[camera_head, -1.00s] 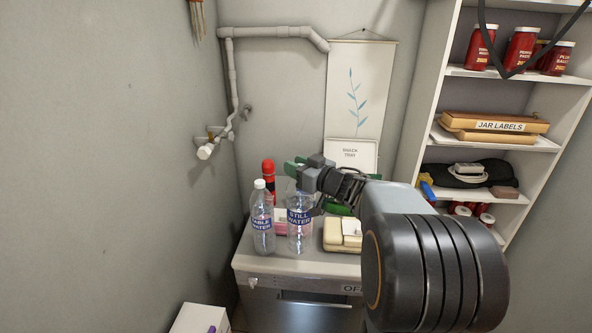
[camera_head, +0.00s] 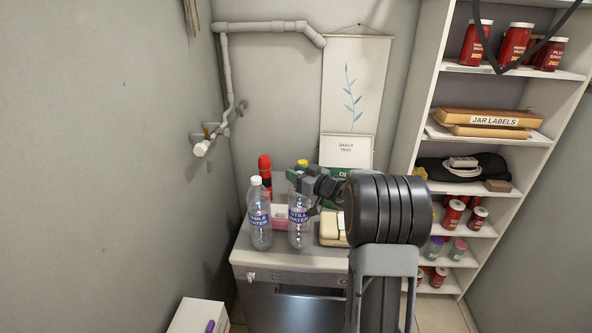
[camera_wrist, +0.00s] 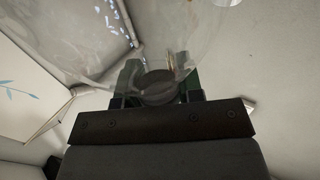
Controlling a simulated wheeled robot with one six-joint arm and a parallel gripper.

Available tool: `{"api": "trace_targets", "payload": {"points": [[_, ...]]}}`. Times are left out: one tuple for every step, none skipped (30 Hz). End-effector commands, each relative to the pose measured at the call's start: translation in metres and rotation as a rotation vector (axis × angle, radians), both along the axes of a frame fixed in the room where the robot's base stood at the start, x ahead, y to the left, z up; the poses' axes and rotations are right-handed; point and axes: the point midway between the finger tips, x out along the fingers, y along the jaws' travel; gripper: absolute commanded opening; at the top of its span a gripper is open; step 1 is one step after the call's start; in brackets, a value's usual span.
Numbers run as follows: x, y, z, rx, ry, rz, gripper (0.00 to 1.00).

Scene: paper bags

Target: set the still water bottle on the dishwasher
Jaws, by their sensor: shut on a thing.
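The still water bottle (camera_head: 299,226) is clear with a blue label and stands upright over the dishwasher top (camera_head: 285,257). Its base looks level with the neighbouring bottle's, but I cannot tell whether it bears on the top. My gripper (camera_head: 303,182) is shut on the bottle at its upper end, coming from the right. In the wrist view my gripper's green fingers (camera_wrist: 157,82) close around a round dark end, and the clear bottle (camera_wrist: 95,55) spreads beyond them. The bottle's cap is hidden in the head view.
A table water bottle (camera_head: 261,230) stands just left of the still water. A shelf unit (camera_head: 425,117) stands right. The front strip of the dishwasher top is bare.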

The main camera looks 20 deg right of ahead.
Motion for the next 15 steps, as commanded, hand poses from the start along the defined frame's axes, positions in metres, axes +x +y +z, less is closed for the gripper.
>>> {"api": "trace_targets", "payload": {"points": [[0.000, 0.000, -0.004, 0.002, -0.004, 0.001, 0.00], [0.000, 0.000, -0.008, 0.003, -0.003, 0.001, 0.00], [0.000, 0.000, -0.012, 0.002, -0.004, 0.001, 0.00], [0.000, 0.000, -0.014, 0.002, -0.005, 0.000, 0.00], [0.000, 0.000, -0.016, 0.002, -0.005, 0.000, 0.00], [0.000, 0.000, -0.018, 0.001, -0.006, 0.000, 0.00], [0.000, 0.000, -0.018, 0.000, -0.007, 0.000, 0.00], [0.000, 0.000, -0.019, 0.000, -0.007, 0.000, 0.00], [0.000, 0.000, -0.018, -0.001, -0.008, 0.000, 0.00], [0.000, 0.000, -0.018, -0.001, -0.008, 0.000, 0.00], [0.000, 0.000, -0.018, -0.001, -0.008, 0.000, 0.00], [0.000, 0.000, -0.018, -0.001, -0.008, 0.000, 0.00], [0.000, 0.000, -0.018, -0.001, -0.008, 0.000, 0.00], [0.000, 0.000, -0.018, -0.001, -0.008, 0.000, 0.00], [0.000, 0.000, -0.019, -0.001, -0.008, 0.000, 0.00]]}}
